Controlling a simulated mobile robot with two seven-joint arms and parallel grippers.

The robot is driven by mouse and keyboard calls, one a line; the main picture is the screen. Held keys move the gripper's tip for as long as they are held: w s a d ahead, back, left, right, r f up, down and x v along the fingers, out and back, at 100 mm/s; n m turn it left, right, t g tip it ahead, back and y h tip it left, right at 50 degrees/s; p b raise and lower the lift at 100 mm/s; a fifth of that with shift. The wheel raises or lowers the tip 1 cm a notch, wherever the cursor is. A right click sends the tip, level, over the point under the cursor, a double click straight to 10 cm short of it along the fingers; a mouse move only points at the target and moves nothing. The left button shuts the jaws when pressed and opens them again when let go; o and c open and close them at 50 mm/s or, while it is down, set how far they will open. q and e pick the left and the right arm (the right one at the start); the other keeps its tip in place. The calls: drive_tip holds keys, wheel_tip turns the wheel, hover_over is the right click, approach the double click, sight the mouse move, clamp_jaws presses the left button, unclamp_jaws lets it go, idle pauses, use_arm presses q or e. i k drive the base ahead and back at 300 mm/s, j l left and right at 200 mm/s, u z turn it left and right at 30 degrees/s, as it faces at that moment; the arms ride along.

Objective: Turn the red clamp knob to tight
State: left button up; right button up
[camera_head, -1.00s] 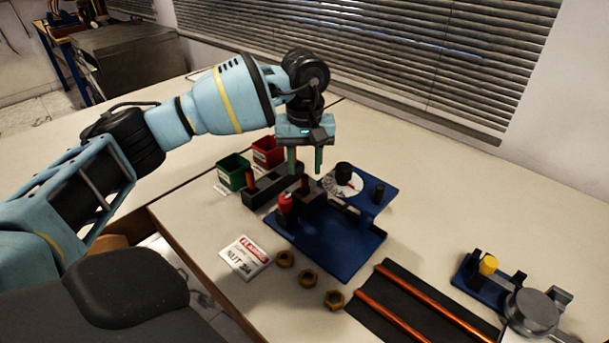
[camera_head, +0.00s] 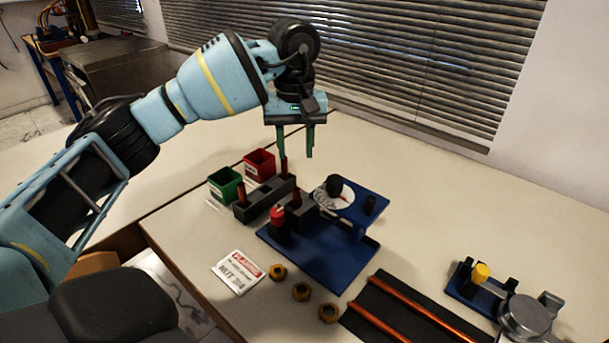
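The red clamp knob (camera_head: 278,213) stands on a dark post at the left of the blue rig base (camera_head: 330,264). I cannot read its turn setting. My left gripper (camera_head: 296,155) hangs fingers down, above and behind the knob and clear of it. Its two green fingers are apart, with nothing between them. My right gripper is not in view.
A dark block (camera_head: 252,207) with copper-coloured pins lies behind the knob, near green (camera_head: 225,183) and red (camera_head: 260,163) bins. A printed card (camera_head: 237,270), brass nuts (camera_head: 300,291), copper rods (camera_head: 427,312) and a yellow-knobbed fixture (camera_head: 481,271) lie in front and right. The back right table is clear.

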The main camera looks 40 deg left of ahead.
sight(277, 214)
drive_tip(key=u, duration=1.15)
